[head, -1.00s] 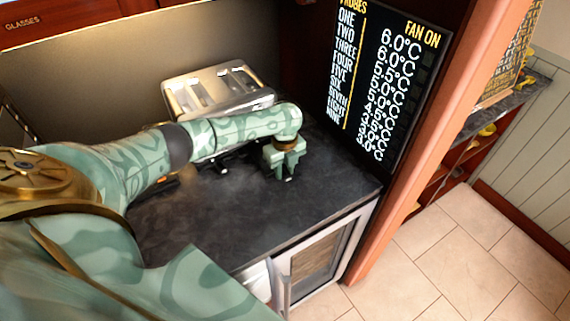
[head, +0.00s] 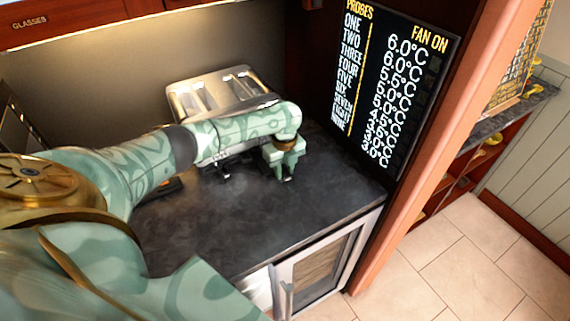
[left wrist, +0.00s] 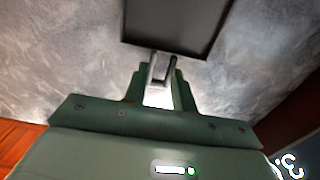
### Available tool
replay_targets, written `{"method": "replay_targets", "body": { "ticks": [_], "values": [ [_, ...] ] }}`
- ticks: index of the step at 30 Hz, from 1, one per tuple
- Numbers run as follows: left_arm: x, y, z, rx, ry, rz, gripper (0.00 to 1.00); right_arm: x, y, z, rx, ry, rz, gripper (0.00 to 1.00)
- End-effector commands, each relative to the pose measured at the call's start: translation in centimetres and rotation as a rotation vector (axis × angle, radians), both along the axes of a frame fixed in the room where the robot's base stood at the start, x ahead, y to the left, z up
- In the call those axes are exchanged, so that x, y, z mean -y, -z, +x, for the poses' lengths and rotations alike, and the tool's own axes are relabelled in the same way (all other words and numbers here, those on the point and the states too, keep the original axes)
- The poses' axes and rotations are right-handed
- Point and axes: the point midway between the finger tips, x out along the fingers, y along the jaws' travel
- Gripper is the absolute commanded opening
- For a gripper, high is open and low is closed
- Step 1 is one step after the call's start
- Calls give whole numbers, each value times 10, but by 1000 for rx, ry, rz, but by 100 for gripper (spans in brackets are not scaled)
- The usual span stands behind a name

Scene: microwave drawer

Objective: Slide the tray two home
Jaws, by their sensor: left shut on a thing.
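A silver slotted toaster-like appliance (head: 200,92) stands at the back of the dark counter, partly hidden by my left arm. My left gripper (head: 283,175) points down at the counter to the right of its front. In the left wrist view, my left gripper (left wrist: 159,92) is shut on a small metal handle (left wrist: 158,68). The handle joins the edge of a flat dark tray (left wrist: 180,22), which I take to be tray two. How far the tray is out of its slot is hidden. My right gripper is not in view.
The dark counter (head: 240,225) is clear in front of the gripper. A black display board (head: 385,85) stands close on the right. A glass-fronted cabinet door (head: 320,270) is below the counter's front edge.

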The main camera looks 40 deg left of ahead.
Motion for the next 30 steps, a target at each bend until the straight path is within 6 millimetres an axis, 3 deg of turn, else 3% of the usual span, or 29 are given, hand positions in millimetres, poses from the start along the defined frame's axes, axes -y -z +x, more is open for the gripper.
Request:
{"method": "replay_targets", "body": {
  "ticks": [9, 10, 12, 23, 30],
  "values": [
    [-12, 1, 3, -1, -4, 6, 0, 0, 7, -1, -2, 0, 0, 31],
    [-12, 1, 3, -1, -3, 6, 35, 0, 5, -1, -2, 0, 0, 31],
    [-12, 0, 3, -1, -4, 6, 52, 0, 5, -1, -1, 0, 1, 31],
    [-10, -1, 3, -1, -4, 5, 52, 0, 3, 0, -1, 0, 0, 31],
    [4, -5, 3, 0, -2, 2, 52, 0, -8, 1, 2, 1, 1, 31]
  ]
}}
